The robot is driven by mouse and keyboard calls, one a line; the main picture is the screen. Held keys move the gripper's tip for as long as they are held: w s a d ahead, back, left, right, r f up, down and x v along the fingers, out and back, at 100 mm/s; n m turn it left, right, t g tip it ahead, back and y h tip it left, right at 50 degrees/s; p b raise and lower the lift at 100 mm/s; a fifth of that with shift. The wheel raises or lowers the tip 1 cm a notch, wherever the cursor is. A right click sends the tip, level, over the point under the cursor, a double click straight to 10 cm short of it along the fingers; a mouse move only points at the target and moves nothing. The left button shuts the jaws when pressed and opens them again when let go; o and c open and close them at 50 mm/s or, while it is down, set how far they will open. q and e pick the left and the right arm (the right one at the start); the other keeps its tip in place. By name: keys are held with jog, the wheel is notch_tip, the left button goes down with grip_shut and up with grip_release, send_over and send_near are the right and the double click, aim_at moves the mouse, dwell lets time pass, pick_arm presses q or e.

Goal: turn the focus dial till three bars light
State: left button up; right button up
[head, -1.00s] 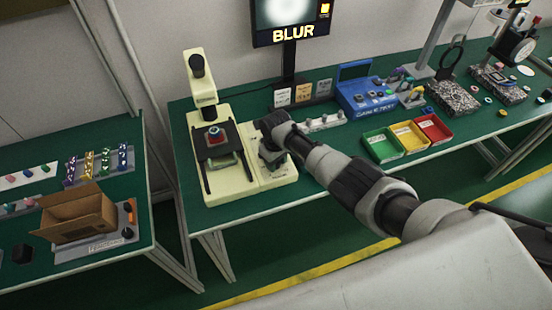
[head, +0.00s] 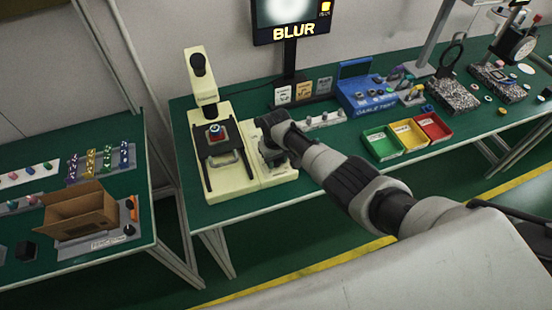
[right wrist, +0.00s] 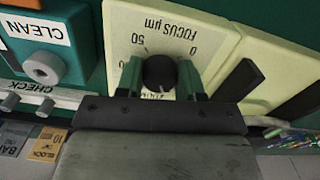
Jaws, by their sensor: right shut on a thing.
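The focus dial (right wrist: 159,72) is a dark round knob on a cream panel lettered "FOCUS µm", with marks 0 and 50, in the right wrist view. My right gripper (right wrist: 160,80) is shut on it, one green finger on each side. In the head view my right gripper (head: 272,150) is at the base plate beside the cream microscope (head: 196,90), and my arm hides the dial. My left gripper is not in view.
A blue case (head: 365,97) and green, yellow and red trays (head: 434,128) stand right of my arm. A cardboard box (head: 80,213) is on the left table. In the right wrist view a teal "CLEAN" box (right wrist: 45,45) is close to the dial panel.

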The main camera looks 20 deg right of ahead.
jog(key=o, duration=0.9)
jog(key=shift+r, duration=0.1)
notch_tip(320, 180, up, 9)
jog(key=shift+r+p, duration=0.2)
jog(key=shift+p, duration=0.45)
jog(key=shift+r, duration=0.7)
